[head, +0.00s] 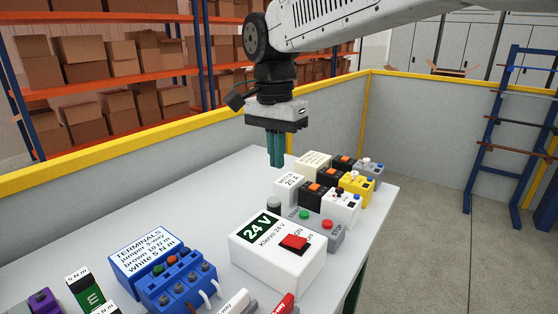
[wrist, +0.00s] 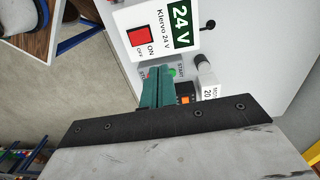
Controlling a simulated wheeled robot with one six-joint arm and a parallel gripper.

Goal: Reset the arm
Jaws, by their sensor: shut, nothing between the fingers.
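My gripper (head: 275,150) hangs from my arm above the back part of the grey table (head: 190,200), fingers pointing down. Its green fingers are shut together with nothing between them. In the wrist view the gripper (wrist: 157,75) overlaps a start/stop box, whose green button (wrist: 173,72) shows beside the fingertips. In the head view the fingertips are behind and above that box, apart from it as far as I can tell. A white 24 V box (head: 278,262) with a red ON/OFF switch (head: 293,243) stands in front; it also shows in the wrist view (wrist: 160,35).
A blue terminal block (head: 178,280) and its label (head: 143,250) stand at the front left. Several small white, black and yellow devices (head: 357,186) line the table's right side. Grey walls with yellow rails (head: 365,100) surround the table. The table's back left is clear.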

